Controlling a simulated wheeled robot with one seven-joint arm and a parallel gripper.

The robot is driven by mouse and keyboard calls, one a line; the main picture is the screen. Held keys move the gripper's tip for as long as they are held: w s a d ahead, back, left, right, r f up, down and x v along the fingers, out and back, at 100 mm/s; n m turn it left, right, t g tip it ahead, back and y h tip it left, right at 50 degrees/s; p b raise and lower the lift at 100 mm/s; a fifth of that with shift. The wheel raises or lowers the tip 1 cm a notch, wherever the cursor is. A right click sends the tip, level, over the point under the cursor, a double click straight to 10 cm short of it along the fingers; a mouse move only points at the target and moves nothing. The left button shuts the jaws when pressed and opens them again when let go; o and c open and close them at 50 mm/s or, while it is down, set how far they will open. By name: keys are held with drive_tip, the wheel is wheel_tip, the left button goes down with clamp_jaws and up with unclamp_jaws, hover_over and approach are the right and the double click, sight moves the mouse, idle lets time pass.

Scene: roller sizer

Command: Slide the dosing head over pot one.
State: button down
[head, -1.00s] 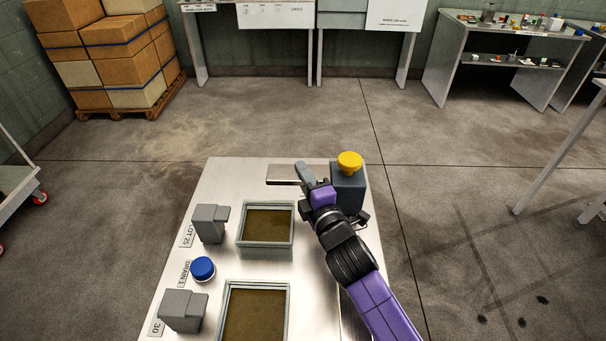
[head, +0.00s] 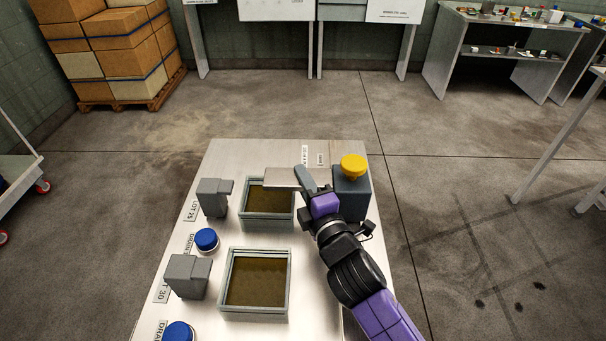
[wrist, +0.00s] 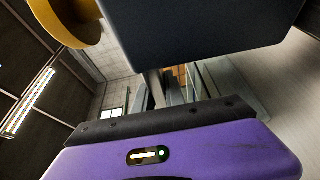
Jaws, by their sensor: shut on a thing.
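The dosing head (head: 351,196) is a dark grey block with a yellow knob (head: 354,166) on top and a flat metal plate (head: 284,178) reaching left. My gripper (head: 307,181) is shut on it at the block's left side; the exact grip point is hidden. In the wrist view the dark block (wrist: 205,28) fills the top, close to my purple gripper body. Two square pots of brown contents stand left of my arm: a far pot (head: 268,225) beside the LOT 25 label and a near pot (head: 254,312) beside LOT 30. The plate overlaps the far pot's back part.
Grey blocks (head: 212,198) (head: 187,277) and blue knobs (head: 206,240) (head: 179,332) line the bench's left side.

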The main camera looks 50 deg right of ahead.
drive_tip(key=shift+s, duration=0.1)
drive_tip(key=c, duration=1.4)
unclamp_jaws()
drive_tip(key=shift+b+v, duration=0.9)
drive_tip(key=shift+v, duration=3)
drive_tip(key=shift+a, duration=0.1)
